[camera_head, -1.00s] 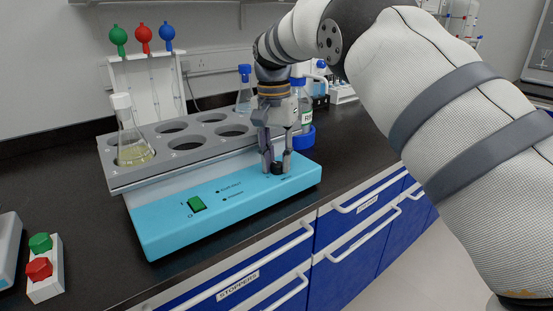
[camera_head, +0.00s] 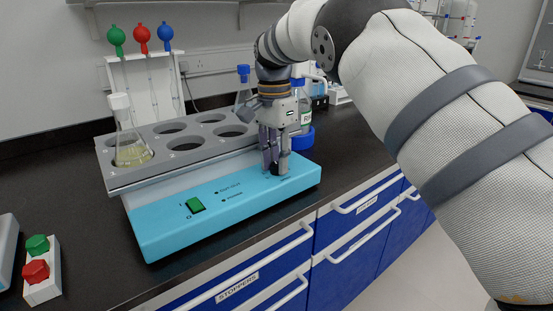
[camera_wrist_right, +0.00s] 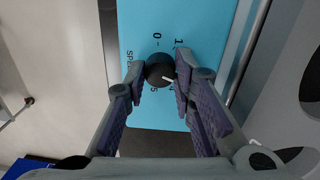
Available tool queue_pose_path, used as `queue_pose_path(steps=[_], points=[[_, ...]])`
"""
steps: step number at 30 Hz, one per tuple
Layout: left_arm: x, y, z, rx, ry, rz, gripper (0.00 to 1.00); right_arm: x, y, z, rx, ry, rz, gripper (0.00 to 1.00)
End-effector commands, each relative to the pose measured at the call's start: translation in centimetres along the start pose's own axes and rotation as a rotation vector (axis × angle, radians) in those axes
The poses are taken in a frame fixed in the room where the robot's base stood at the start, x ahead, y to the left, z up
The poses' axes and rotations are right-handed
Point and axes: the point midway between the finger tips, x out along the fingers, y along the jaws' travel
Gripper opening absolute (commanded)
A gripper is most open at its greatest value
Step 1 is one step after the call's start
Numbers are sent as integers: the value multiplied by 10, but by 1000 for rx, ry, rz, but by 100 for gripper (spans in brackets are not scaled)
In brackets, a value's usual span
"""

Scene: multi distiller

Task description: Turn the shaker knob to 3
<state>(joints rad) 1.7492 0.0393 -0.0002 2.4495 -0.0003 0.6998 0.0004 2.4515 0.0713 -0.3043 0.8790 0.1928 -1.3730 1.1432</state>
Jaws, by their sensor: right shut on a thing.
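The shaker (camera_head: 222,205) is a blue-fronted unit on the dark bench with a grey flask rack (camera_head: 118,177) on top. Its black round speed knob (camera_wrist_right: 158,69) shows in the right wrist view, with a white pointer line towards the lower right of that view. Digits around it include 0, 1 and 5; others are hidden by the fingers. My right gripper (camera_head: 276,166) points down at the right end of the blue panel. In the wrist view its fingertips (camera_wrist_right: 160,77) are shut on the knob from both sides. My left gripper is not in view.
A flask with yellow liquid (camera_head: 131,151) stands in the rack's left end. A green power switch (camera_head: 195,205) is on the panel. Red and green stoppers in a white holder (camera_head: 42,285) are at the left. A blue-based bottle (camera_head: 304,116) stands behind my gripper.

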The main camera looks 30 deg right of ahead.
Motion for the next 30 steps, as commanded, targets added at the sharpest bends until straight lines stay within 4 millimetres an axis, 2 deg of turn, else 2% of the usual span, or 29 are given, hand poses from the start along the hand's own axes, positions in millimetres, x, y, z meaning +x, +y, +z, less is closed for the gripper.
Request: queue_pose_path(steps=[9, 10, 12, 25, 28, 30], points=[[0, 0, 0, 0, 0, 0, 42, 0, 0, -1, 0, 2, -2, 0], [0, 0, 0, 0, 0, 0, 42, 0, 0, -1, 0, 2, -2, 30], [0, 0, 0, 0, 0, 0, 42, 0, 0, -1, 0, 2, -1, 44], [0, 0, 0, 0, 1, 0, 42, 0, 0, 0, -7, 1, 0, 44], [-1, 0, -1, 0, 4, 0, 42, -1, 0, 0, -87, 3, -2, 44], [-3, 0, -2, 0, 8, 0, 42, -1, 0, 0, -210, 9, -2, 44]])
